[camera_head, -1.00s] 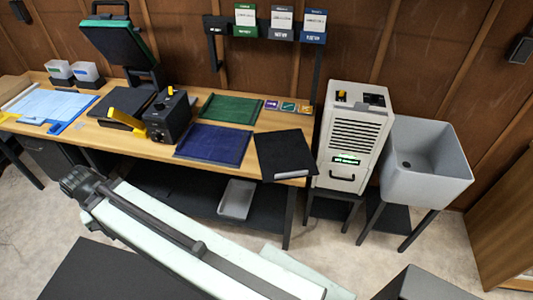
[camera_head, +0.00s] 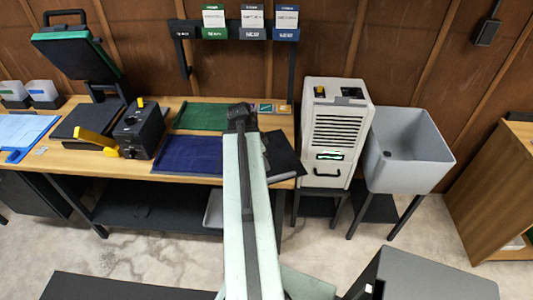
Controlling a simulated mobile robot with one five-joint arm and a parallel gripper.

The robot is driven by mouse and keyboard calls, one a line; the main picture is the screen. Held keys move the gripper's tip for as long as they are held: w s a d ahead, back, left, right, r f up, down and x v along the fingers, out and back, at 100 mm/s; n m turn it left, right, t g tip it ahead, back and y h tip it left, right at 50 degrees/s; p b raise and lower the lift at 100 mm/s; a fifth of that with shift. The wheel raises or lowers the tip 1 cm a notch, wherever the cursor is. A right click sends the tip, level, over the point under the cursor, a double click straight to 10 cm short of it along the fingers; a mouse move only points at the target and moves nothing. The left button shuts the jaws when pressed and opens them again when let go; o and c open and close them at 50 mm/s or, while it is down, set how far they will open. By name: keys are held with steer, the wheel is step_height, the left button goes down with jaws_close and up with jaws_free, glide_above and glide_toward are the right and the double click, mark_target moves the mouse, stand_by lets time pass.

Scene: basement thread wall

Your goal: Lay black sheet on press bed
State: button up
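The black sheet (camera_head: 284,152) lies at the right end of the wooden bench, partly hidden behind my arm. The press stands at the left of the bench with its upper plate (camera_head: 77,52) swung up. Its flat dark press bed (camera_head: 80,120) lies below and looks bare. My gripper (camera_head: 240,112) is at the far end of my raised arm, in front of the bench's right part, just left of the black sheet in the picture. Its fingers are too small and dark to make out, and I cannot tell whether it touches anything.
A green sheet (camera_head: 200,116) and a blue sheet (camera_head: 187,154) lie between press and arm. A black box (camera_head: 138,130) with a yellow part stands beside the press bed. A pale cabinet (camera_head: 334,133) and grey sink (camera_head: 410,150) stand at right. Labelled holders (camera_head: 250,32) hang above.

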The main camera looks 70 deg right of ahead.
mark_target(278, 173)
steer(key=shift+m, duration=0.4)
steer(key=s, duration=0.1)
steer(key=s+d, duration=0.1)
steer(key=s, duration=0.1)
steer(key=shift+s+d+f, duration=0.1)
steer(key=shift+s+d, duration=0.15)
steer(key=shift+s, duration=0.15)
steer(key=shift+w+f+b, duration=0.1)
steer(key=shift+f+b, duration=0.35)
steer(key=shift+w+b+x, duration=0.2)
steer(key=shift+b+x, duration=0.85)
steer(key=b+x, duration=0.5)
steer(key=shift+s+a+f, duration=0.1)
steer(key=shift+s+a, duration=0.05)
steer(key=shift+a, duration=0.1)
jaws_close()
